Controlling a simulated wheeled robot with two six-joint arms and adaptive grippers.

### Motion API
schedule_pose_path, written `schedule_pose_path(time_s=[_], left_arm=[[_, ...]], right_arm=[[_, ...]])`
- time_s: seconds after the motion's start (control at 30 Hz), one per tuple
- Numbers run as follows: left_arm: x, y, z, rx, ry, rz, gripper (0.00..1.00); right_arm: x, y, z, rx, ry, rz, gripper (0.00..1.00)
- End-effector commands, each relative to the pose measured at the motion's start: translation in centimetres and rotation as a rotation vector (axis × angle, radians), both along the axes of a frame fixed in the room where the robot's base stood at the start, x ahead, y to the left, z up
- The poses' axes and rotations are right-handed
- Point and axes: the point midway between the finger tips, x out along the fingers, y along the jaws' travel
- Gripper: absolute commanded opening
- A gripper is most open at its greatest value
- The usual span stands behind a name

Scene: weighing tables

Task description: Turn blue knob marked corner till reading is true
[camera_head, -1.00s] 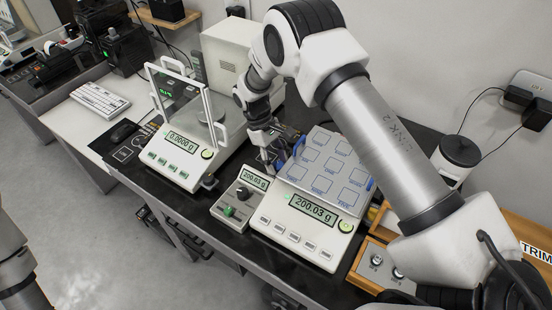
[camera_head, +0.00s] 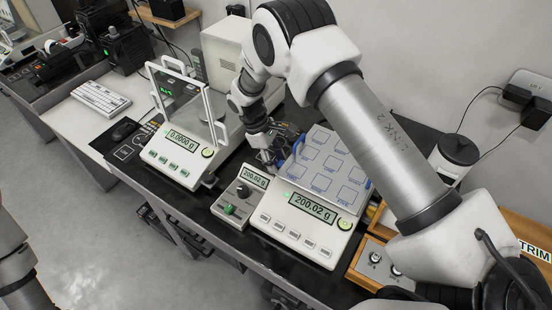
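A white balance (camera_head: 297,236) with a weighing plate marked with squares (camera_head: 320,165) stands on the black bench; its display (camera_head: 313,206) reads 200.02 g. A small box beside it repeats 200.02 g on its display (camera_head: 253,177) and carries a black knob (camera_head: 243,191) and a green knob (camera_head: 229,209). My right gripper (camera_head: 268,157) points down behind the small box, at the plate's back-left corner. I cannot tell whether its fingers are shut on anything. My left gripper is out of view.
A second balance with a glass shield (camera_head: 183,101) stands to the left, reading 0.0000 g. A wooden box with two metal weights (camera_head: 375,257) lies at the right front.

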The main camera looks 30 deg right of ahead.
Motion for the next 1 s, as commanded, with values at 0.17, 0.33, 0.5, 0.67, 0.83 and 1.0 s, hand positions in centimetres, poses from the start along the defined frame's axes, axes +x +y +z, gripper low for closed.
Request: schedule_pose_path(time_s=[0.17, 0.33, 0.5, 0.67, 0.83, 1.0], left_arm=[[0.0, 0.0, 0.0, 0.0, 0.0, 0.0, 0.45], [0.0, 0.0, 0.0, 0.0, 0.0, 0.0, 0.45], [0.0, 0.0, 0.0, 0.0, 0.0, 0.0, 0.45], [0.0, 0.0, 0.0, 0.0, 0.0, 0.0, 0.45], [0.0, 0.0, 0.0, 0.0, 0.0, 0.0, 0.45], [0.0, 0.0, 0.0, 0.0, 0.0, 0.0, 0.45]], right_arm=[[0.0, 0.0, 0.1, 0.0, 0.0, -0.001, 0.45], [0.5, 0.4, 1.4, -0.001, -0.002, 0.0, 0.45], [1.8, 1.4, 5.2, -0.001, -0.005, -0.001, 0.45], [3.0, 2.4, 8.8, 0.0, -0.003, 0.001, 0.45], [3.6, 2.9, 10.8, -0.001, 0.001, 0.0, 0.45], [3.7, 3.0, 11.1, 0.0, 0.002, 0.001, 0.45]])
